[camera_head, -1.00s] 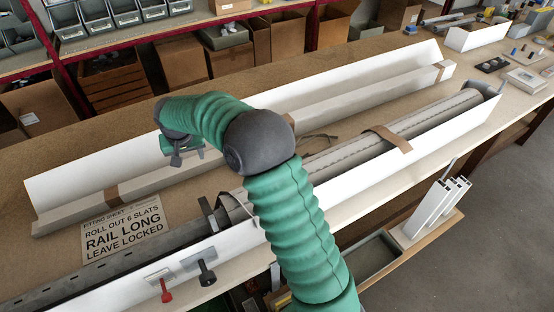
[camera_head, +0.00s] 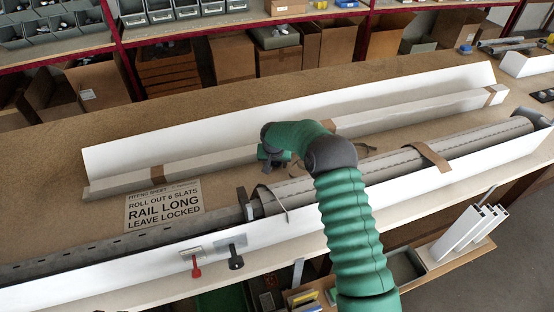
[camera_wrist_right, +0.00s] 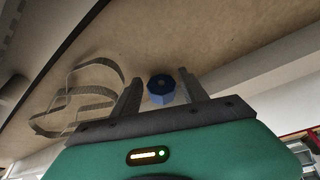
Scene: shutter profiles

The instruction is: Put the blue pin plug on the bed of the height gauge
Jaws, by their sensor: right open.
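My right gripper (camera_head: 268,164) is in the middle of the head view, low over the table near the long grey beam, its fingers pointing down. In the right wrist view its two fingers (camera_wrist_right: 159,78) are apart, with a gap between them. The blue pin plug (camera_wrist_right: 161,88), a blue faceted piece, shows in that gap above brown board; I cannot tell if either finger touches it. In the head view my arm and gripper hide the plug. I cannot make out the height gauge in either current view. My left gripper is not in view.
A long white channel with a grey beam (camera_head: 240,155) lies behind my gripper. A roller tube (camera_head: 390,168) with a brown strap lies in front. A fitting sheet (camera_head: 163,205) and red and black handles (camera_head: 235,258) are to the left.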

